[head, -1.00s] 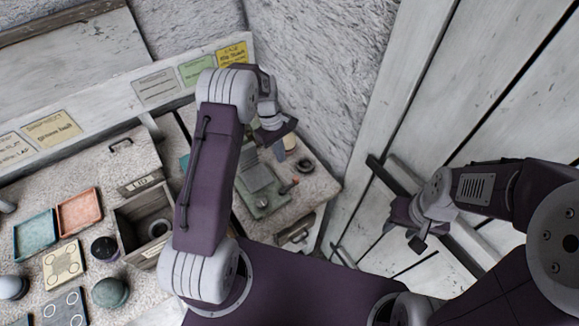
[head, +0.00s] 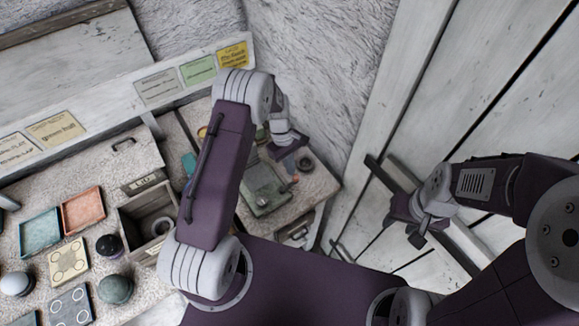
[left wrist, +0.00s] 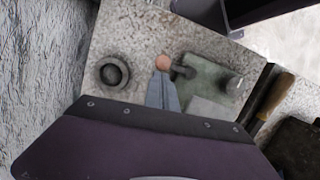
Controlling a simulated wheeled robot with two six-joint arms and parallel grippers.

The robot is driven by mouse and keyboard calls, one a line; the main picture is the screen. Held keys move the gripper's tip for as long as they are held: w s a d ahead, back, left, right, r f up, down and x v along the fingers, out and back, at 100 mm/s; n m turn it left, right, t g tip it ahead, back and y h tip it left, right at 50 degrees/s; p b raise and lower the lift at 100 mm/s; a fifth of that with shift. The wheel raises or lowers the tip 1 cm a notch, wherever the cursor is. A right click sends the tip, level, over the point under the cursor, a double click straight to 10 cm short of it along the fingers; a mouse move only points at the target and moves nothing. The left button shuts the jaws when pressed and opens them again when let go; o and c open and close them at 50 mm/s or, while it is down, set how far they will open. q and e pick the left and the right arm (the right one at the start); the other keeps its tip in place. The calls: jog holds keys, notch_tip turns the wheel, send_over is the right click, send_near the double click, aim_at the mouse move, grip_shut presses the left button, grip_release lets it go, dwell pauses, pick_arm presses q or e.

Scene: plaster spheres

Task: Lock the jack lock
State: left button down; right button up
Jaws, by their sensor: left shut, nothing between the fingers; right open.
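The green metal plate (head: 268,203), which appears to be the jack lock, lies on the speckled bench right of centre. In the left wrist view the plate (left wrist: 207,78) carries a dark lever or bolt (left wrist: 184,72) and a grey round post (left wrist: 235,84). A small copper-coloured knob (left wrist: 163,62) sits just beyond my left fingertips; I cannot tell whether they touch it. My left gripper (left wrist: 162,82) is shut and empty, pointing down at the plate's edge. In the head view its wrist hides part of the plate. My right gripper (head: 416,236) is open and empty, away to the right.
A dark ring (left wrist: 112,72) stands on the bench beside the plate. An open lidded box (head: 148,218), coloured trays (head: 82,210) and several spheres lie to the left. The wall rises close behind the bench. A wooden-handled tool (left wrist: 276,95) lies beside the plate.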

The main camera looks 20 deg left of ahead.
pick_arm(q)
jog(key=d+m, duration=0.1)
jog(key=m, duration=0.1)
jog(key=d+m, duration=0.1)
jog(key=m, duration=0.1)
jog(key=shift+s+m+g+y, duration=0.3)
jog(key=shift+s+g+y, duration=0.1)
jog(key=m, duration=0.1)
jog(key=s+d+m, duration=0.1)
jog(key=m, duration=0.1)
jog(key=shift+s+d+m+y, duration=0.15)
jog(key=shift+d+m+y, duration=0.1)
jog(key=shift+m+y, duration=0.05)
jog(key=m, duration=0.1)
jog(key=s+d+m, duration=0.1)
jog(key=m, duration=0.1)
jog(key=shift+s+y, duration=0.3)
jog(key=shift+y, duration=0.1)
jog(key=shift+s+d+m+y, duration=0.1)
jog(key=shift+s+m+y, duration=0.3)
jog(key=shift+m, duration=0.85)
jog(key=shift+s+m+y, duration=0.1)
jog(key=shift+s+m, duration=0.6)
jog(key=shift+m, duration=0.55)
